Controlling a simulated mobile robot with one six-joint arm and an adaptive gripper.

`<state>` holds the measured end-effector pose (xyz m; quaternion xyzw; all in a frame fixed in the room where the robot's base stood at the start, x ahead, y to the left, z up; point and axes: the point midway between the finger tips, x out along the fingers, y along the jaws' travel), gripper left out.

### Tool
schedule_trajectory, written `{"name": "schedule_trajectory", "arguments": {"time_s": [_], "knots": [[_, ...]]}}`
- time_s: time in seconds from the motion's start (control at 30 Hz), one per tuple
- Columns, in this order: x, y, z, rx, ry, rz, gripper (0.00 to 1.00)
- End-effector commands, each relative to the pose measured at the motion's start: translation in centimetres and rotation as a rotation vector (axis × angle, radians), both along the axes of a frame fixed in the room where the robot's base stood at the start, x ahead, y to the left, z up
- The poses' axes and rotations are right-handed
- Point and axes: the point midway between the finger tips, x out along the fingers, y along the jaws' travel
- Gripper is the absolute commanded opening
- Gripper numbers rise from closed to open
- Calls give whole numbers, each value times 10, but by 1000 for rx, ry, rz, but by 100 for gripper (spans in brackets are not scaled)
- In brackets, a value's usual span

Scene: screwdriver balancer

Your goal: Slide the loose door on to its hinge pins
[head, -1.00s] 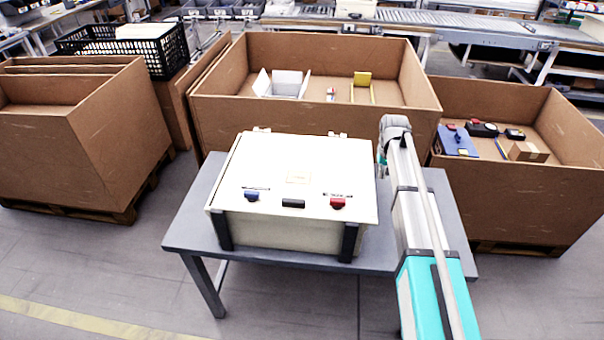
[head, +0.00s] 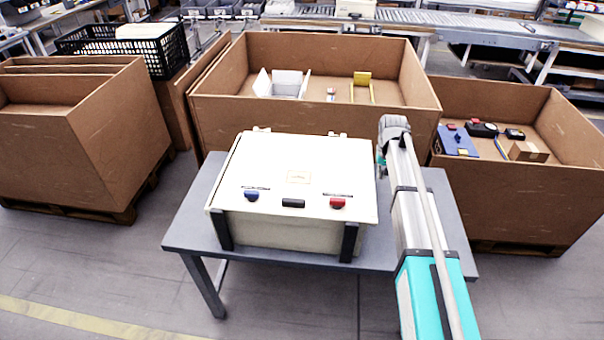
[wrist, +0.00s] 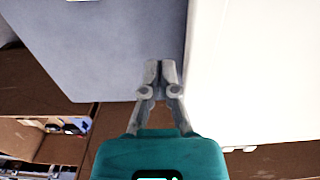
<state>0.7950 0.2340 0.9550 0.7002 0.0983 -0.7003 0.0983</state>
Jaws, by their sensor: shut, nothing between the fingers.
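The door (head: 300,175) is a cream panel with a blue knob, a black handle and a red knob along its near edge. It lies flat over the cream cabinet body (head: 285,232), which rests on the grey table. Small tan hinge parts (head: 337,135) show at its far edge; whether the pins sit in the door I cannot tell. My gripper (wrist: 162,64) is shut and empty in the wrist view, beside a white face (wrist: 250,70) and over the grey table top. In the head view my arm hides the gripper at the cabinet's right side.
The grey table (head: 185,225) has bare strips left and right of the cabinet. A large cardboard bin (head: 300,120) stands right behind it. Another bin (head: 560,180) with small parts is at the right, and one more (head: 110,150) is at the left.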

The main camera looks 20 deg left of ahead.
Motion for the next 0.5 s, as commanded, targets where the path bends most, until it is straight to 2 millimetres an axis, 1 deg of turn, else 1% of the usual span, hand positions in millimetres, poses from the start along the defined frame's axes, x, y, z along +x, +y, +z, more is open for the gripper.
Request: {"name": "schedule_trajectory", "arguments": {"time_s": [0.23, 0.5], "knots": [[0, 0, -11, 0, 0, 0, 0], [0, 0, -12, 0, 0, 1, 0]]}}
